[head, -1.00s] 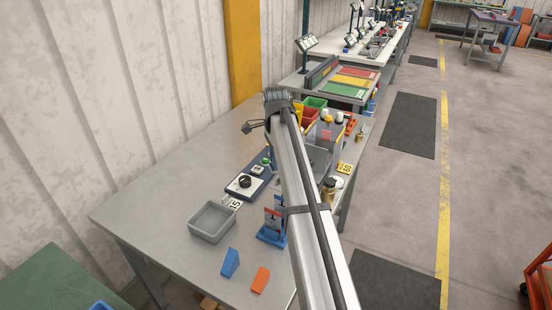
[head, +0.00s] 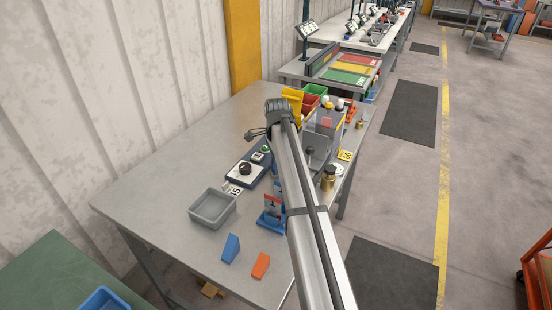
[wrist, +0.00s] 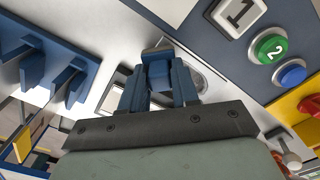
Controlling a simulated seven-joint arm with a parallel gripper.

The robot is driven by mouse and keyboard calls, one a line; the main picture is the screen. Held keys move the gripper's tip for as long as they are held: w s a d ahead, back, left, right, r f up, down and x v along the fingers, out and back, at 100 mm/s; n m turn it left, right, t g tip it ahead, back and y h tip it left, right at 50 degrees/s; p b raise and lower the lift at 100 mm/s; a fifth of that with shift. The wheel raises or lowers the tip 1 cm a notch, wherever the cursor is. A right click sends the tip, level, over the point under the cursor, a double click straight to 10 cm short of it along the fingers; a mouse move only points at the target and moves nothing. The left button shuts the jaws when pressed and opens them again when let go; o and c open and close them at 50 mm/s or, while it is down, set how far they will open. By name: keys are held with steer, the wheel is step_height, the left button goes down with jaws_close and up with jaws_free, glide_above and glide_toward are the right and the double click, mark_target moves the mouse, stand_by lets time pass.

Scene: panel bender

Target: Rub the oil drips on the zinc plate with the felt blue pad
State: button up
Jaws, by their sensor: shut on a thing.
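In the wrist view my gripper (wrist: 158,88) has its blue fingers closed on a small blue block (wrist: 157,68) with a greyish top edge, which looks like the felt pad. Just beyond and to the right of the fingers is a pale metal piece with a rounded edge (wrist: 210,77). I cannot tell whether it is the zinc plate, or whether the pad touches it. I can make out no oil drips. In the head view my arm hides the gripper and the pad.
A blue slotted rack (head: 271,218) stands near the arm; it also shows in the wrist view (wrist: 45,60). A grey tray (head: 212,209), blue wedge (head: 231,248) and orange wedge (head: 260,265) lie nearer. A control panel (head: 244,174) and brass cylinder (head: 327,183) flank the arm. The left tabletop is clear.

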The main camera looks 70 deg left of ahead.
steer(key=shift+w+a+f, duration=0.2)
steer(key=shift+w+a, duration=0.75)
steer(key=shift+a, duration=0.05)
steer(key=shift+w+a, duration=2.4)
steer(key=shift+a, duration=0.05)
steer(key=shift+s+d, duration=3.5)
steer(key=shift+d, duration=0.15)
steer(key=shift+r, duration=4.1)
steer(key=shift+d, duration=0.1)
